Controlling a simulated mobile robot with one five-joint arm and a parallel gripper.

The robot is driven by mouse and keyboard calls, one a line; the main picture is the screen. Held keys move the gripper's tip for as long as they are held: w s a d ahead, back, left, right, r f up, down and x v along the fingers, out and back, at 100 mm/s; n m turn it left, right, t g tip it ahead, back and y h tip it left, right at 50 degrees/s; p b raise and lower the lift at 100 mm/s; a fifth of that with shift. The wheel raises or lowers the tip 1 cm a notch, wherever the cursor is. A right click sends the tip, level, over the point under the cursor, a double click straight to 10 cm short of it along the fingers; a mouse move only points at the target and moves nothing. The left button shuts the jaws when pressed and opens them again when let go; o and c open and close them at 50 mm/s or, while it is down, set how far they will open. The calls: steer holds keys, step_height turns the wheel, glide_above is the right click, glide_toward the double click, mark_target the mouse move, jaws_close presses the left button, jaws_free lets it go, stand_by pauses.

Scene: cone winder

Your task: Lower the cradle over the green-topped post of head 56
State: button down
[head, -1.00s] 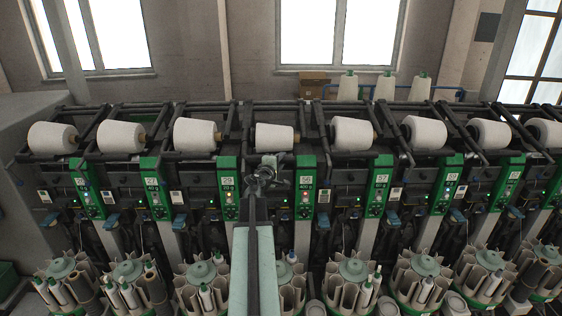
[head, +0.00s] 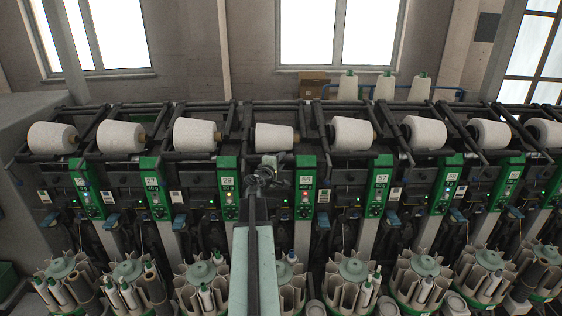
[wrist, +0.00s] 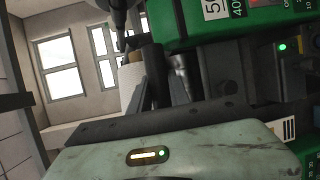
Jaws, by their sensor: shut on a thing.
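The green-topped post of head 56 (head: 306,185) stands just right of my gripper (head: 265,170) in the head view. In the wrist view the green post (wrist: 215,22) fills the upper right, turned sideways. The cradle (head: 301,122) is a dark frame beside a white cone (head: 275,138), left of and above the post. The cone also shows in the wrist view (wrist: 131,82). My gripper is at the front of the cradle, below the cone, and shut on it. The exact grip is small and dark, and any gap under the cone is hidden.
Neighbouring heads with green posts, such as head 57 (head: 380,187), and white cones (head: 353,132) stand close on both sides. Round bobbin magazines (head: 353,272) line the front below. A cardboard box (head: 313,86) sits behind the machine.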

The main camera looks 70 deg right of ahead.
steer(key=shift+s+r, duration=0.1)
steer(key=r+p, duration=0.1)
steer(key=a+r+p, duration=0.1)
steer(key=r+p, duration=0.1)
steer(key=shift+s+r, duration=0.1)
steer(key=shift+d, duration=0.1)
steer(key=c, duration=1.2)
jaws_free()
steer(key=shift+c, duration=0.2)
steer(key=a, duration=0.7)
steer(key=shift+a+r+p, duration=0.25)
steer(key=shift+a+p, duration=0.1)
steer(key=shift+p, duration=0.1)
